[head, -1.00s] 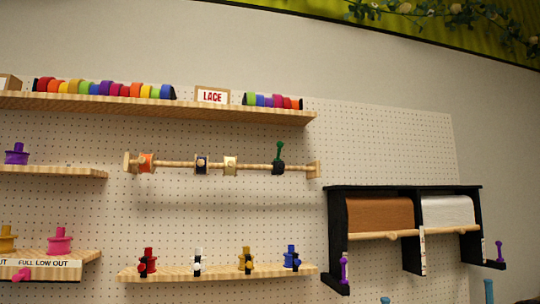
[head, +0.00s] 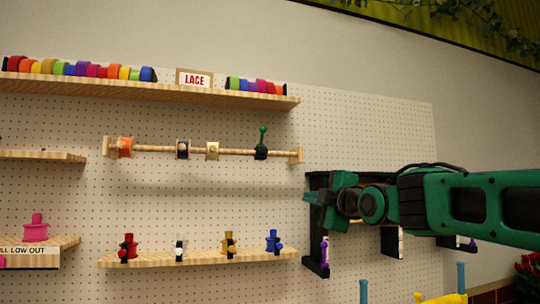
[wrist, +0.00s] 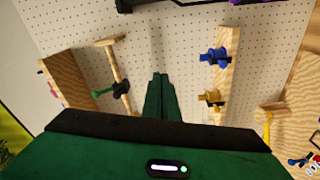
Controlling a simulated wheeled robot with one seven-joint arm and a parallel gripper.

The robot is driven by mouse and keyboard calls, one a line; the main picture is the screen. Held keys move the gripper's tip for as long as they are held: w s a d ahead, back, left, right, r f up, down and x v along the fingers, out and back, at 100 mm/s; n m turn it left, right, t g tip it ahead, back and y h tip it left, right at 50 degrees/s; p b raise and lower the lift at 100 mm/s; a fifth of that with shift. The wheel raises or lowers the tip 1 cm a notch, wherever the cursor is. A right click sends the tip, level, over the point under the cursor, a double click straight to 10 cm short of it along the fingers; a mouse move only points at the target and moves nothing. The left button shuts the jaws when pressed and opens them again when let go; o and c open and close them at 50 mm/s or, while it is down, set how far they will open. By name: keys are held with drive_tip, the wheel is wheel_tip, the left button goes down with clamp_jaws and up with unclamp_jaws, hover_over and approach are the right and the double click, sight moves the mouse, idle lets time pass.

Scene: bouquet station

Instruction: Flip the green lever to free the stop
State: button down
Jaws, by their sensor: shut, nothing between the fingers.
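The green lever (head: 262,136) stands upright on a black stop (head: 261,153) near the right end of a wooden rod (head: 237,151) on the pegboard. In the wrist view the green lever (wrist: 102,93) and its black stop (wrist: 122,87) show to the left of my gripper. My gripper (wrist: 157,78) is shut and empty, its fingertips apart from the lever. In the head view my gripper (head: 310,197) is to the right of and below the lever, in front of the black paper rack.
The rod also carries an orange spool (head: 125,147) and two other spools. A long shelf (head: 160,88) runs above it, and a lower shelf (head: 198,259) holds several coloured pegs. The black rack (head: 315,265) is partly hidden behind my arm. Bare pegboard lies between rod and lower shelf.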

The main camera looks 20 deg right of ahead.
sight(265, 131)
drive_tip(key=a+r+n+t+y, duration=0.1)
drive_tip(key=a+r+n+t, duration=0.1)
drive_tip(key=r, duration=0.5)
drive_tip(key=a+r+n+t+y, duration=0.2)
drive_tip(key=a+r+n, duration=0.1)
drive_tip(key=r, duration=0.3)
drive_tip(key=shift+s+a+r+n, duration=0.35)
drive_tip(key=shift+s+a+n, duration=0.05)
drive_tip(key=shift+s, duration=0.05)
drive_tip(key=x, duration=1.4)
drive_tip(key=shift+a, duration=0.1)
